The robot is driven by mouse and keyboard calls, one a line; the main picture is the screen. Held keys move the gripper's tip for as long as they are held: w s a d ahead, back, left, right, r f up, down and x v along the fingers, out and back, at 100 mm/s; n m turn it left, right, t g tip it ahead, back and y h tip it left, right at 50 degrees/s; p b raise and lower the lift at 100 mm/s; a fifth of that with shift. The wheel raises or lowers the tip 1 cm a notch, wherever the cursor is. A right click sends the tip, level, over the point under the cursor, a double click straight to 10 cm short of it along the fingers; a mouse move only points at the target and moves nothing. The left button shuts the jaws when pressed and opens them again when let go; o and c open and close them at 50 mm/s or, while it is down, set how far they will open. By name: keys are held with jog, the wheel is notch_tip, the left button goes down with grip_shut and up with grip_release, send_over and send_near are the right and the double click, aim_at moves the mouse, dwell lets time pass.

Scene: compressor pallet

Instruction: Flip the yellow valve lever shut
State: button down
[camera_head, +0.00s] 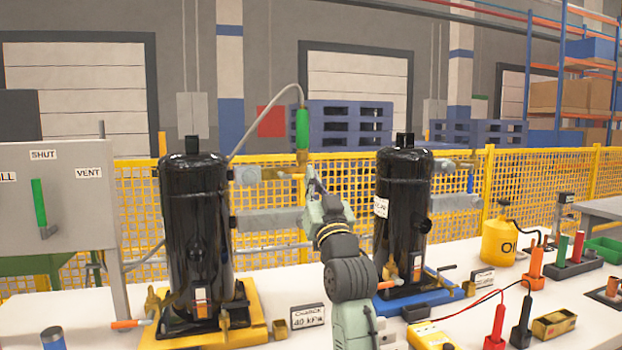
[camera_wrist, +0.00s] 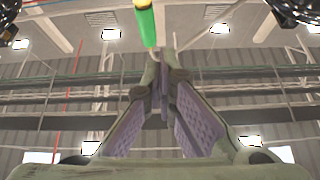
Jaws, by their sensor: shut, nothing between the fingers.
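My gripper (camera_head: 311,178) is raised between the two black compressor tanks, its fingers shut and empty, pointing up. In the wrist view its fingertips (camera_wrist: 161,62) meet just below a green cylinder. The green cylinder (camera_head: 303,130) stands upright on a brass fitting (camera_head: 302,158), close above the fingertips; it also shows in the wrist view (camera_wrist: 146,25). A small yellowish piece (camera_head: 284,176) lies left of the fingertips by the pipe; I cannot tell if it is the valve lever. Whether the fingertips touch anything is unclear.
The left black tank (camera_head: 195,240) stands on a yellow base (camera_head: 255,325), the right one (camera_head: 402,215) on a blue base (camera_head: 440,298). A hose (camera_head: 262,105) arches to the green cylinder. A grey panel (camera_head: 60,225) is at left. Meters and an oil can (camera_head: 498,240) fill the right.

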jog(key=shift+w+d+f+h, duration=0.15)
jog(key=shift+w+d, duration=0.05)
jog(key=shift+d, duration=0.4)
jog(key=shift+w+d+f+h, duration=0.1)
jog(key=shift+w+d+h, duration=0.05)
jog(key=shift+d, duration=0.4)
jog(key=shift+r, duration=0.1)
notch_tip(320, 180, up, 6)
jog(key=f+p, duration=0.1)
jog(key=p, duration=0.3)
send_over(297, 176)
jog(key=s+d, duration=0.2)
jog(key=d, duration=0.2)
jog(key=shift+w+a+f, duration=0.1)
jog(key=shift+a+f, duration=0.05)
jog(key=shift+f, duration=0.85)
jog(key=shift+a+f, duration=0.15)
jog(key=shift+f, duration=0.85)
